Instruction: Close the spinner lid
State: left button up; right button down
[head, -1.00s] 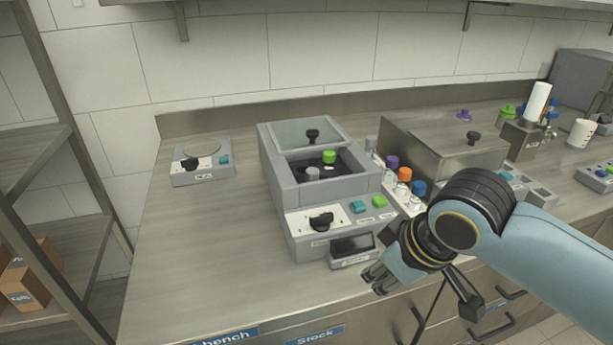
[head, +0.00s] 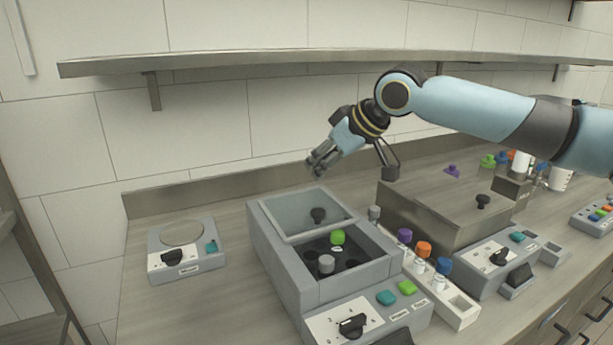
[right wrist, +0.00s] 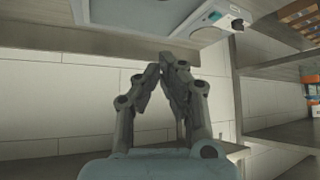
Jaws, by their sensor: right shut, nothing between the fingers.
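The spinner (head: 281,266) is a grey box on the bench in the head view. The front part of the chamber is uncovered and shows the dark rotor, a green cap (head: 337,237) and a grey cap (head: 326,263). My right gripper (head: 317,167) is shut and empty, in the air above the spinner's back edge, apart from the lid and knob. Its closed fingers (right wrist: 166,72) also show in the right wrist view. My left gripper is not in view.
A small grey device (head: 186,252) stands left of the spinner. A rack (head: 455,304) of colour-capped tubes stands close on its right, then a steel box (head: 440,208) with a black knob. A wall shelf (head: 250,62) hangs above. The bench between the small device and spinner is clear.

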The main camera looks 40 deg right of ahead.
aim_at(310, 218)
jog(key=x, duration=0.8)
jog(key=shift+w+a+f, duration=0.1)
jog(key=shift+w+a, duration=0.05)
jog(key=shift+a, duration=0.05)
jog(key=shift+f, duration=0.45)
jog(key=shift+s+d+f+p, duration=0.15)
jog(key=shift+s+p, duration=0.2)
jog(key=shift+s, duration=0.25)
jog(key=shift+s+d+r+p, duration=0.15)
jog(key=shift+s+p, duration=0.2)
jog(key=shift+s, duration=0.2)
jog(key=shift+s+f, duration=0.25)
jog(key=shift+s, duration=0.35)
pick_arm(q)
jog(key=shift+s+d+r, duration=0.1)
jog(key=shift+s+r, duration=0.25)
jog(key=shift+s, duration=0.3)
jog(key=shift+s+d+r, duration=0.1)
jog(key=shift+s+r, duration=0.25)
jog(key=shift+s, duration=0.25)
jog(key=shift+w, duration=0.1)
